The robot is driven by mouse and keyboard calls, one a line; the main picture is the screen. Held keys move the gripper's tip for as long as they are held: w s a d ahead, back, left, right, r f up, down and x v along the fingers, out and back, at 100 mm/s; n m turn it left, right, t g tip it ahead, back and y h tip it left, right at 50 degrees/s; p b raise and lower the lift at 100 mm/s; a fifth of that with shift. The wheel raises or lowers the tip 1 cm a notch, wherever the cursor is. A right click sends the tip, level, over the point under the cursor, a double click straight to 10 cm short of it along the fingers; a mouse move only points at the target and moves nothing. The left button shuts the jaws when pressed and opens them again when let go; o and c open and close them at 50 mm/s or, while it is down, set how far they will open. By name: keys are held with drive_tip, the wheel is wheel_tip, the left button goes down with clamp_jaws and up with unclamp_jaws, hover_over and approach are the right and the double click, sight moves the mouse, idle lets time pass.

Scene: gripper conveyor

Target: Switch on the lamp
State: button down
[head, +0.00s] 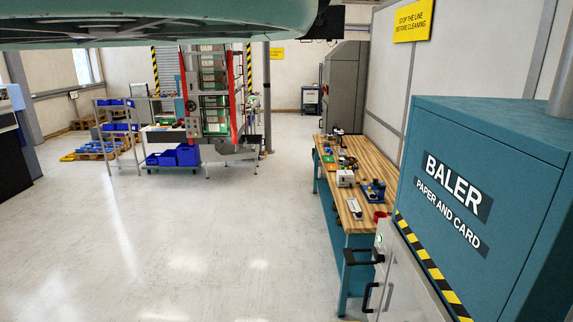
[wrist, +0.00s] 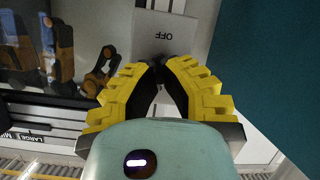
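My gripper (wrist: 160,74) shows only in the wrist view. Its two yellow ribbed fingers lean inward and their dark tips come together, with nothing clearly seen between them. Just beyond the tips is a grey switch plate (wrist: 152,47) with the word OFF on it. The fingertips overlap the plate's lower edge in the picture; I cannot tell whether they touch it. Small dark parts show at the plate's top edge, cut off by the frame. I cannot make out a lamp in either view.
In the head view, a teal baler (head: 480,150) stands close on the right beside a cluttered wooden workbench (head: 352,222). Open floor (head: 200,240) lies left; blue bins (head: 180,156) stand farther back.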

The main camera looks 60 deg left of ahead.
drive_tip(key=shift+r, duration=0.1)
idle(0.3)
drive_tip(key=c, duration=1)
unclamp_jaws()
wheel_tip(320, 180, up, 10)
idle(0.4)
